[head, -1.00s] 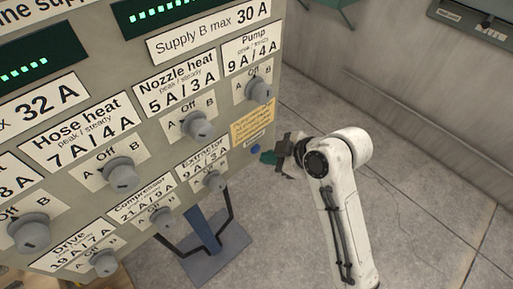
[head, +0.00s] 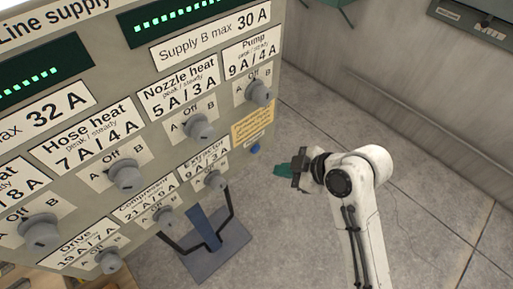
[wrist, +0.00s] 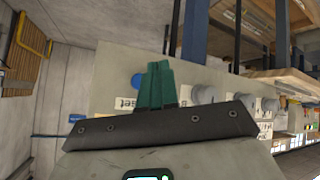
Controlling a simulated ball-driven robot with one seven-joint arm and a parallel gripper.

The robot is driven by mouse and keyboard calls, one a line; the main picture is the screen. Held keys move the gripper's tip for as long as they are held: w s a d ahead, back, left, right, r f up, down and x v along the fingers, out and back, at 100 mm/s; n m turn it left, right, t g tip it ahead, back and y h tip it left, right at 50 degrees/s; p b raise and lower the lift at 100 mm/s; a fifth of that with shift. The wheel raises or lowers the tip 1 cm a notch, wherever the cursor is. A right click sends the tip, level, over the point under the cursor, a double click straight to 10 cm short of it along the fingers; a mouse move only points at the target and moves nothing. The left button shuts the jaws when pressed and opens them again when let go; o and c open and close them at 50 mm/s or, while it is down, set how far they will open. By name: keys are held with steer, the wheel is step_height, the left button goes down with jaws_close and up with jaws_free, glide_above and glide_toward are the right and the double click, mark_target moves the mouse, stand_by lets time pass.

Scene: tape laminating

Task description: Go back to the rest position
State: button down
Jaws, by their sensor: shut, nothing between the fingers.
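My gripper (head: 283,170) is in the head view, right of the supply panel (head: 225,50) and apart from it, above the concrete floor. Its green fingers point left toward the panel's lower right edge. In the wrist view the green fingers (wrist: 160,84) are together with nothing between them. Behind them the wrist view shows the panel sideways, with a blue button (wrist: 138,81) and grey knobs. My white arm comes up from the bottom of the head view.
The panel's knobs, such as the Pump knob (head: 259,93), stick out on the left. A blue-grey stand (head: 215,248) is on the floor below the panel. The floor (head: 300,245) around my arm is bare. A wall (head: 400,75) runs behind.

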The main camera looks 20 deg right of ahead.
steer(key=s+d+f+m+g+h, duration=0.3)
steer(key=s+f+m, duration=0.2)
steer(key=s, duration=0.5)
steer(key=s+d+f+m+g+h, duration=0.2)
steer(key=s+f+m, duration=0.3)
steer(key=s, duration=0.6)
steer(key=shift+s+d+f+m+g+h, duration=0.15)
steer(key=shift+d+m+g+h, duration=0.25)
steer(key=shift+d+m+g, duration=0.45)
stand_by(1.8)
